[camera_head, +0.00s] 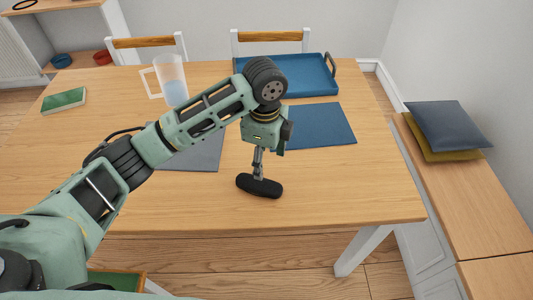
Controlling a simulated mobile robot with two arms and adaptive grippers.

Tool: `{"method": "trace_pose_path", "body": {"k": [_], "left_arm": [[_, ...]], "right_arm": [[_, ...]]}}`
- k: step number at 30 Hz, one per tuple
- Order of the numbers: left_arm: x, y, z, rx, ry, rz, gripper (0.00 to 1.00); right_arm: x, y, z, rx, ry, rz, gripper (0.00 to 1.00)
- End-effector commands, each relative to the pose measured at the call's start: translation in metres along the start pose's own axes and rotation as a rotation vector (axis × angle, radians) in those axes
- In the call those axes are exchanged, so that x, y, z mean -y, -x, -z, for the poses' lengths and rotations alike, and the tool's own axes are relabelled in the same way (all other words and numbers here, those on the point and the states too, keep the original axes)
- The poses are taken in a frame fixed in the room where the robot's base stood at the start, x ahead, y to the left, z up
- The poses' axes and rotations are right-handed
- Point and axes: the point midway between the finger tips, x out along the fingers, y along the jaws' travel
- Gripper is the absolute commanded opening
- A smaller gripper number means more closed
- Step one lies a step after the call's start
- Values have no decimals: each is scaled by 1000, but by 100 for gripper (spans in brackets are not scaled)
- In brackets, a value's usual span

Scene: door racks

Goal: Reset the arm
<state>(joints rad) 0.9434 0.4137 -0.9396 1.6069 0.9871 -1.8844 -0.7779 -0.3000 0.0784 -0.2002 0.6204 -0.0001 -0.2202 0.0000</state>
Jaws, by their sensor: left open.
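My left arm reaches in from the left over the wooden table (330,190). Its gripper (259,186) hangs down over the table's front part, between the grey mat and the table's right side. The gripper is open and nothing shows in it. One dark finger pad faces the camera and hides the other parts of the jaws. My right gripper is not in view.
A grey mat (195,155) and a blue mat (322,127) lie on the table. A blue tray (305,92), a clear pitcher (175,93) and a green book (64,100) stand farther back. Cushions (447,127) lie on the right bench. The table's front right is clear.

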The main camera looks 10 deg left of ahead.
Motion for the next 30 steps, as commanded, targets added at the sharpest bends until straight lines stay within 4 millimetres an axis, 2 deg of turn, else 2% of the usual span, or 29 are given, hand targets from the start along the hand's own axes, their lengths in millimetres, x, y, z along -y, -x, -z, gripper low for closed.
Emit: {"method": "trace_pose_path", "body": {"k": [7,11,18,21,26,30], "left_arm": [[-1,-2,1,-3,1,0,63],[-12,-17,15,-36,25,8,63],[-61,-64,61,-197,235,57,63],[-82,-77,71,-264,374,78,63],[-116,-93,68,-340,640,106,63],[-149,-103,46,-364,899,134,63]], "right_arm": [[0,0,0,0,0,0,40],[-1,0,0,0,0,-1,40],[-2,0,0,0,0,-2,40],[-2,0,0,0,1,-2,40],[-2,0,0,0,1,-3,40],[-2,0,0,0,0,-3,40]]}}
